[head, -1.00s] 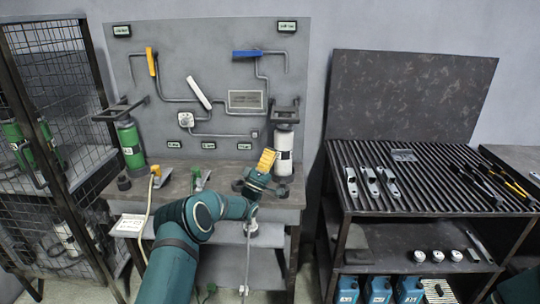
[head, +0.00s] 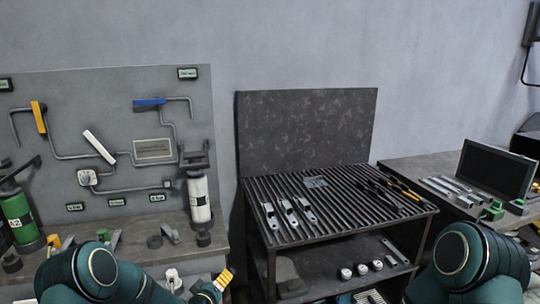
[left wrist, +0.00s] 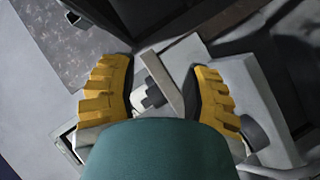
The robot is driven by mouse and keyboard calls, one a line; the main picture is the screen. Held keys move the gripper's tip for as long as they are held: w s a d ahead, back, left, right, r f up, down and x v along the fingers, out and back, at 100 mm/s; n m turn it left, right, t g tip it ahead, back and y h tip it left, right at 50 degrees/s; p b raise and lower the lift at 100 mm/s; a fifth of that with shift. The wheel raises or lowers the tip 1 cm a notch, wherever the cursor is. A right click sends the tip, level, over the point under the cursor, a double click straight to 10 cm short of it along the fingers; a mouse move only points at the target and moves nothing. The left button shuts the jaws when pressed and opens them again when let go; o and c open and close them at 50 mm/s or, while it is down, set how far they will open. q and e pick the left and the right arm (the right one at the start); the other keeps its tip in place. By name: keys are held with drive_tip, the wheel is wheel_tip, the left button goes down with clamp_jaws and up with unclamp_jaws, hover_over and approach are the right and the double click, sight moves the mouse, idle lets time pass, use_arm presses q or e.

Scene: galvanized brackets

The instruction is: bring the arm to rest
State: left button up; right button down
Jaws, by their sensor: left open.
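My left gripper (head: 224,280) shows its yellow fingers low in the head view, in front of the gap between the left workbench and the slatted table. In the left wrist view its two ridged yellow fingers (left wrist: 160,85) stand apart with nothing held between them. My left arm (head: 95,275) is folded low at the bottom left. My right arm (head: 470,260) shows only a bent link at the bottom right; its gripper is out of view. Three galvanized brackets (head: 288,212) lie side by side on the slatted table (head: 335,235).
The left workbench (head: 140,240) carries a white cylinder (head: 199,197) and a green cylinder (head: 18,217) before a pipe panel (head: 75,120). Dark tongs (head: 380,195) lie on the slats. A right bench (head: 420,170) holds metal bars and a dark screen (head: 495,170).

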use_arm(q)
drive_tip(key=s+d+f+m+g, duration=0.2)
drive_tip(key=s+f+g, duration=0.1)
drive_tip(key=s, duration=0.8)
drive_tip(key=s+d+f+m+g, duration=0.2)
drive_tip(key=s+g, duration=0.3)
drive_tip(key=s, duration=0.7)
drive_tip(key=s+d+f+m+g, duration=0.2)
drive_tip(key=s+f+g, duration=0.2)
drive_tip(key=s, duration=0.7)
drive_tip(key=shift+s, duration=0.2)
drive_tip(key=shift+d, duration=0.1)
